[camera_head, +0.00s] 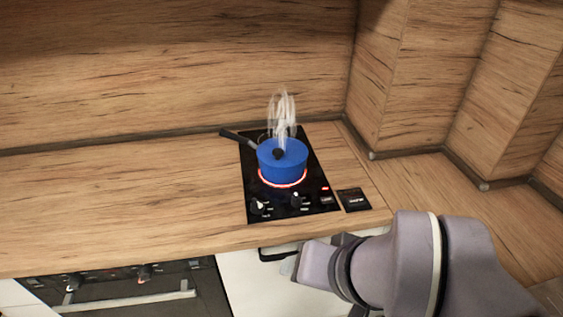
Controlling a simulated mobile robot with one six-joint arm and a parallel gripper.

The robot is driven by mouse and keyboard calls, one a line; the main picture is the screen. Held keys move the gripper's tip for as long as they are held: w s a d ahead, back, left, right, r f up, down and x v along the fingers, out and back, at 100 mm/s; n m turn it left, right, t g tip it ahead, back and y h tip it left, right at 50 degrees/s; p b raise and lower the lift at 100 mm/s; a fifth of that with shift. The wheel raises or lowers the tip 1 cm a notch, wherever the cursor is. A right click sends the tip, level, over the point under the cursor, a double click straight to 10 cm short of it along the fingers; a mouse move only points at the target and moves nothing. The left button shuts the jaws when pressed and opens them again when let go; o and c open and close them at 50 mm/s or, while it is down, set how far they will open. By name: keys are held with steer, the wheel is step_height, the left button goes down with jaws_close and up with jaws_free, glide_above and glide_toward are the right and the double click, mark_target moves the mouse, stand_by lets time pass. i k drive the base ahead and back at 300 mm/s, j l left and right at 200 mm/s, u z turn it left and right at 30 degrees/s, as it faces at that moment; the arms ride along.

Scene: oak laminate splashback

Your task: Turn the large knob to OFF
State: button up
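A black cooktop (319,173) is set in the wood counter. Two dark knobs stand on its front part: a left knob (258,207) and a right knob (296,200). At this size I cannot tell which is the larger, nor read their marks. A blue pot (282,163) with a dark handle sits on a burner ring glowing red, and steam rises from it. My grey arm reaches in from the lower right, below and in front of the counter edge. A dark shape at its end may be my gripper; its fingers cannot be made out. The arm covers neither knob.
A small black panel (354,200) lies right of the cooktop. The pot's handle (238,138) points to the back left. An oven (130,290) with more knobs is at the lower left. The counter left of the cooktop is clear. Wood walls close the back and right.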

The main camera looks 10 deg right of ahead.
mark_target(258, 206)
steer(key=i+j, duration=0.85)
steer(key=j, duration=0.25)
steer(key=z, duration=0.05)
